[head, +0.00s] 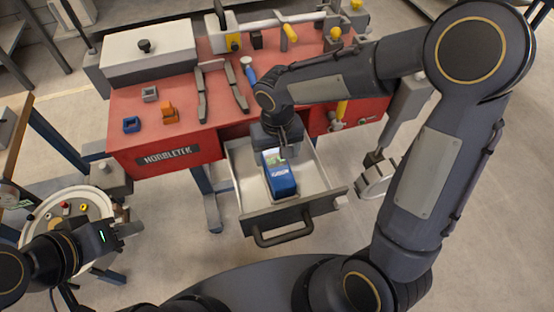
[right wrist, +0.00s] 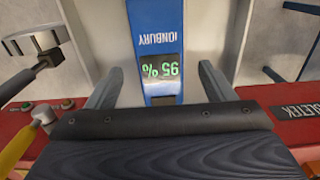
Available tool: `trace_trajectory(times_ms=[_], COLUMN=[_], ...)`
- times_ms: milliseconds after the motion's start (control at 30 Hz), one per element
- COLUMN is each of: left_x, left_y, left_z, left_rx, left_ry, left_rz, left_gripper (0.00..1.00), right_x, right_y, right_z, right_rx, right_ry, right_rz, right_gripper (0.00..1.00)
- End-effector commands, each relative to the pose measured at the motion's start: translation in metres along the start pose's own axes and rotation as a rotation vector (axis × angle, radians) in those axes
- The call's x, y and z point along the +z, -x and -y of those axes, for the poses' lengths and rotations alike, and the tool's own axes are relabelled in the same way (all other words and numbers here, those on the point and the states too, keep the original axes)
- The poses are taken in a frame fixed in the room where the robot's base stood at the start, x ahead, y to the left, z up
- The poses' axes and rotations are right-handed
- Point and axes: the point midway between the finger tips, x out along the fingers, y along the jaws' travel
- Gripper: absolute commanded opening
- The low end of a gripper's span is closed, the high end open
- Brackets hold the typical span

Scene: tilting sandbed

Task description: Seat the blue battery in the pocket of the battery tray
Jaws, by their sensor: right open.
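The blue battery (head: 280,178) lies in the pulled-out drawer-like tray (head: 324,203) at the front of the red workbench. In the right wrist view the battery (right wrist: 155,30) shows a white brand label and a green 95% display. My right gripper (head: 277,152) is over the battery's bench-side end. Its two open fingers (right wrist: 160,82) stand on either side of the battery, with a gap visible on each side. A pocket in the tray cannot be made out. My left gripper (head: 125,229) is at the lower left, away from the battery; its finger opening is unclear.
The red workbench (head: 200,140) carries a white lidded box (head: 150,52), small blue (head: 131,125), orange (head: 169,111) and grey blocks, and hand tools. The drawer handle (head: 282,235) sticks out toward me. A round table (head: 50,205) with small parts stands at left.

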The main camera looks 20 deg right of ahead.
Motion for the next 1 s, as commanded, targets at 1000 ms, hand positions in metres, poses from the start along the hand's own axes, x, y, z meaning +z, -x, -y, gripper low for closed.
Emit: trace_trajectory(times_ms=[1000], left_x=[-0.003], left_y=[0.006], left_z=[-0.003], left_rx=[0.0], left_ry=[0.0], left_rz=[0.0], left_gripper=[0.36], right_x=[0.1], right_y=[0.117], right_z=[-0.08], right_rx=[-0.217], right_ry=[-0.113], right_rz=[-0.223], right_gripper=[0.76])
